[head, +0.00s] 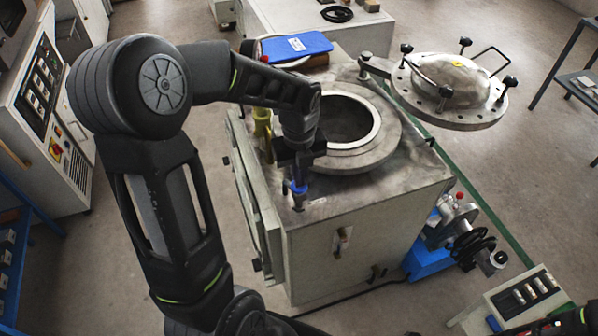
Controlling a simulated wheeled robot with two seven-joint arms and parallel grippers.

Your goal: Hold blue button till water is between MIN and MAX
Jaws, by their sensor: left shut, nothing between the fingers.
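My left gripper (297,181) points down over the near left corner of the tank top, left of the round opening. Its fingers are shut with nothing held between them. A small blue part (298,189) shows right at the fingertips, above a thin metal stem. I cannot tell whether it is the blue button or whether the fingers press it. The metal tank (370,235) has a small gauge-like fitting (342,241) on its front face. The water and any MIN and MAX marks cannot be made out. My right gripper is not clearly in view.
The tank's round lid (452,92) stands swung open to the right. A blue pump (440,235) sits on the floor beside the tank. A control box (515,301) with switches is at the lower right. A tall control cabinet (42,105) stands at the left.

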